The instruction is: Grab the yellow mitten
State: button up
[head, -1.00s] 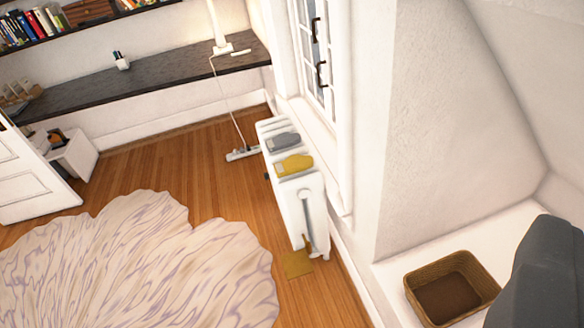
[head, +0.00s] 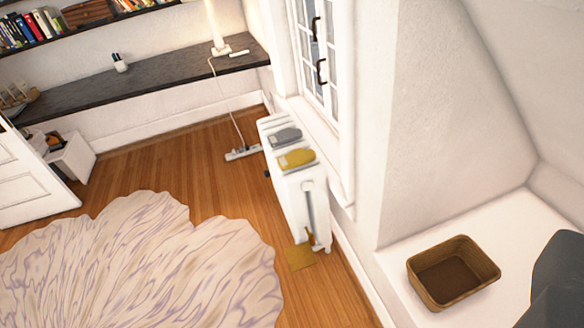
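The yellow mitten (head: 296,159) lies flat on top of a white radiator (head: 292,190) below the window, near the middle of the head view. A grey mitten (head: 286,135) lies just behind it on the same radiator. Both are some way off from the camera. I cannot make out my gripper in this view, and nothing is seen touching the yellow mitten.
A yellowish flat piece (head: 301,257) lies on the floor at the radiator's near foot. A pale rug (head: 140,265) covers the left floor. A wicker basket (head: 453,273) stands on a white ledge at right, near a dark grey shape (head: 560,282). Wooden floor separates rug and radiator.

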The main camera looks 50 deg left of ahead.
aim_at(297, 158)
jog(key=u, duration=0.9)
jog(key=i, duration=1.5)
jog(key=u, duration=0.4)
jog(key=i, duration=0.95)
jog(key=z, duration=0.15)
